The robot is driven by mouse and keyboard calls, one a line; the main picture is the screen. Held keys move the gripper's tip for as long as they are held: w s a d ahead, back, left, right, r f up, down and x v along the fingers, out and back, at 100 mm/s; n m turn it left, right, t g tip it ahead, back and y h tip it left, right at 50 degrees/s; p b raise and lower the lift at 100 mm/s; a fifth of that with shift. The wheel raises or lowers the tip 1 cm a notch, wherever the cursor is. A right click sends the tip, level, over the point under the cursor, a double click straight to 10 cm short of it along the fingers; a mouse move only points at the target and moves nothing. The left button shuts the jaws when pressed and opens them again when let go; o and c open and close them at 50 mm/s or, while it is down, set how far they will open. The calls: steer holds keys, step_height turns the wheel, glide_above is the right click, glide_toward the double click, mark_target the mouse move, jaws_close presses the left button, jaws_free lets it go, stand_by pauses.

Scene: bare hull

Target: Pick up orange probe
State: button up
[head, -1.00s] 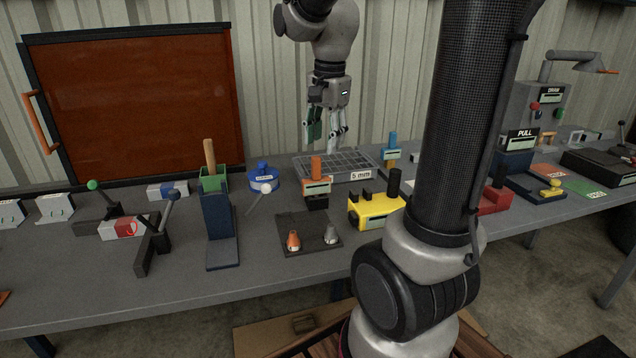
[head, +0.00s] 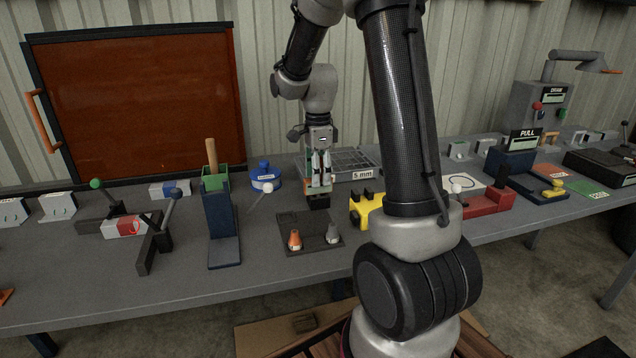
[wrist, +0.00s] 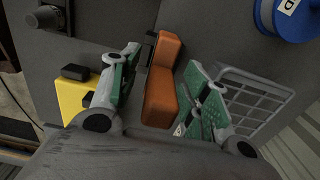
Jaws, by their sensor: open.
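The orange probe (wrist: 163,85), a stepped block with a narrow upright grip, stands between the two green-lined fingers of my gripper (wrist: 164,62) in the wrist view. The fingers are apart on either side of it, with a gap showing on both sides. In the head view my gripper (head: 319,176) points down over the black stand (head: 318,202) and hides most of the probe.
A yellow block (head: 367,209) is close on the right. A gridded tray (head: 350,160) is behind, and a blue spool (head: 265,176) is to the left.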

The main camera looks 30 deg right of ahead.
jaws_close()
steer(key=shift+r, duration=0.1)
step_height(320, 180, up, 10)
steer(key=shift+f, duration=0.1)
stand_by(0.5)
